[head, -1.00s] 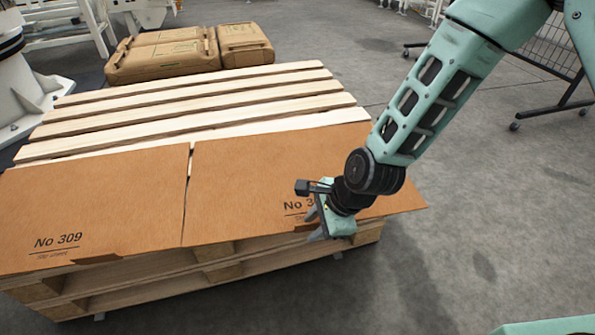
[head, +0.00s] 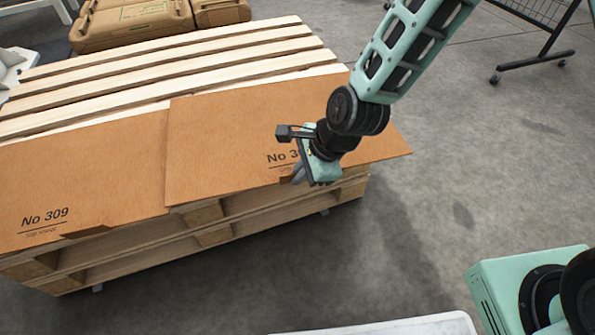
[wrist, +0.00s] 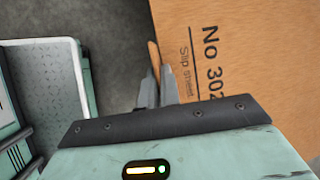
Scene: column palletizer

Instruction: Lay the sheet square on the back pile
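The right slip sheet (head: 225,140), brown and printed "No 30…", lies over the slatted pallet stack (head: 215,58). Its number looks like 302 in the wrist view (wrist: 250,75). My gripper (head: 303,178) is at its front edge near the print. In the wrist view my two fingers (wrist: 158,86) are close together at the sheet's notched edge, apparently pinching it; the contact is partly hidden. The sheet's left edge stands slightly above a second sheet (head: 85,170), marked "No 309", on the left. I cannot tell which pile is the back pile.
Brown cases (head: 135,22) stand behind the pallet stack. A dark wire cart (head: 535,60) is at the upper right. Grey floor to the right is clear. A pale tray-like surface (wrist: 50,85) shows left in the wrist view.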

